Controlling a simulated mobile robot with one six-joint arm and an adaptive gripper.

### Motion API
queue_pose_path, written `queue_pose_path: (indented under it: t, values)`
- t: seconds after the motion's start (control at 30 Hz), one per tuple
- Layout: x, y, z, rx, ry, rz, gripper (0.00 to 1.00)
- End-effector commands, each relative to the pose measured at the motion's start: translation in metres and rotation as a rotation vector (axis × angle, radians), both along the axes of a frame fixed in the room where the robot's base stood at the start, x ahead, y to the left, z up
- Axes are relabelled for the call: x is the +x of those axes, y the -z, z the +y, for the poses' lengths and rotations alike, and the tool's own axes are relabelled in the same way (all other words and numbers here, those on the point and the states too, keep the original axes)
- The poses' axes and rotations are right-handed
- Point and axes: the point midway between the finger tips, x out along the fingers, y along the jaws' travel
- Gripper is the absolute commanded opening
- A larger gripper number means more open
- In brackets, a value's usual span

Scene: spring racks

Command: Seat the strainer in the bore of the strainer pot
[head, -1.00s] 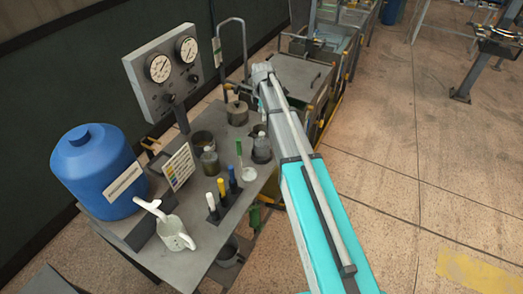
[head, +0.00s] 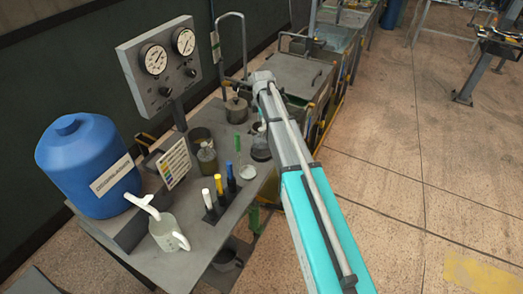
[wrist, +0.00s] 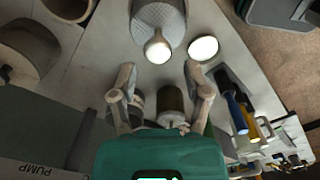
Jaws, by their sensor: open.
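What looks like the strainer, a grey mesh-textured body with a pale ball knob, stands on the bench; it shows in the head view (head: 260,148) and at the top of the wrist view (wrist: 158,18). Open pots stand nearby, one in the head view (head: 200,136) and one at the top left of the wrist view (wrist: 66,6); I cannot tell which is the strainer pot. My gripper (wrist: 160,78) is open and empty, with the strainer beyond its fingertips. In the head view my arm hides the gripper.
A dark jar (wrist: 171,100) shows between the fingers. A white dish (wrist: 203,48) lies beside the strainer. Upright markers (head: 220,186), a white jug (head: 168,234), a blue drum (head: 88,165), a lidded pot (head: 236,110) and a gauge panel (head: 158,68) crowd the bench.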

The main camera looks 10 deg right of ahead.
Motion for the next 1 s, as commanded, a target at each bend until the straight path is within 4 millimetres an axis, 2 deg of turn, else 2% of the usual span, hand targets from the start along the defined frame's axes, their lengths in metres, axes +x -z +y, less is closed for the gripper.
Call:
queue_pose_path:
  t: [0.1, 0.67, 1.0]
  values:
    - [0.000, 0.008, 0.000, 0.000, 0.000, 0.000, 0.62]
    - [0.000, 0.010, 0.000, 0.000, 0.000, 0.000, 0.62]
    - [0.002, 0.033, 0.001, 0.000, 0.000, 0.000, 0.62]
